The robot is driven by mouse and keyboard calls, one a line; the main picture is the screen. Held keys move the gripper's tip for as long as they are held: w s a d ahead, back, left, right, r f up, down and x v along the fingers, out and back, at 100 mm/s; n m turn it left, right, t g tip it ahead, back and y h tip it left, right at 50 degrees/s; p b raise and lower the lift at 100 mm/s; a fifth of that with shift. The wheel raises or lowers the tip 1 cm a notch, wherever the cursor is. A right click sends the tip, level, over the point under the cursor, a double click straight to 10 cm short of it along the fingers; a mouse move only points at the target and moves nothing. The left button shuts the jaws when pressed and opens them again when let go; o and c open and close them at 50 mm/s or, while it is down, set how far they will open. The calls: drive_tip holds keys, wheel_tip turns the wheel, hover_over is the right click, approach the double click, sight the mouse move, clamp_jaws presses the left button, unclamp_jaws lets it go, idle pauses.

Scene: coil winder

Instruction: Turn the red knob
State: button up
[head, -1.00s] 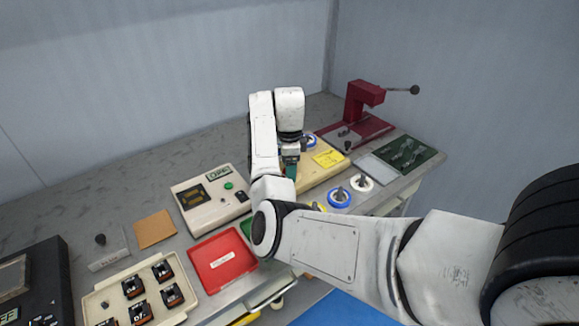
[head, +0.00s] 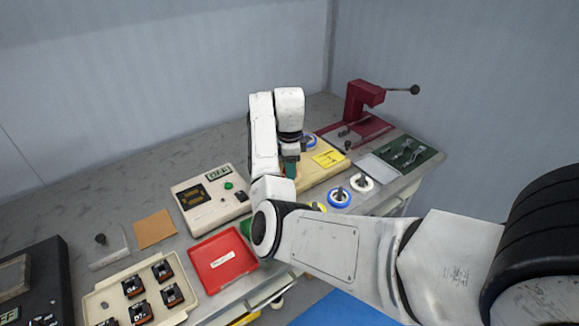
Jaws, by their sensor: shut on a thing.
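My gripper (head: 291,166), with teal fingers, points down at the left part of a cream machine (head: 318,176) with a yellow label. It is shut on the red knob there. The knob is almost wholly hidden behind the fingers and my arm, so its angle cannot be told.
A cream box with a green button (head: 207,201) stands left of my arm. A red tray (head: 222,262) lies in front of it. A blue-rimmed spool (head: 339,197) and a white spool (head: 361,182) lie to the right. A red press (head: 363,99) stands behind.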

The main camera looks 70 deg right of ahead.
drive_tip(key=shift+r+p, duration=0.1)
drive_tip(key=shift+p, duration=0.2)
drive_tip(key=shift+r+n+p, duration=0.1)
drive_tip(key=shift+n+p, duration=0.5)
drive_tip(key=shift+n, duration=0.1)
drive_tip(key=n+p, duration=0.5)
drive_tip(key=n, duration=0.2)
drive_tip(key=shift+p, duration=0.35)
drive_tip(key=n+p, duration=0.2)
drive_tip(key=n, duration=0.1)
drive_tip(key=shift+n, duration=0.3)
drive_tip(key=n+p, duration=0.2)
drive_tip(key=n, duration=0.4)
drive_tip(key=shift+p, duration=0.3)
drive_tip(key=n+p, duration=0.1)
drive_tip(key=n, duration=0.4)
drive_tip(key=shift+n, duration=0.4)
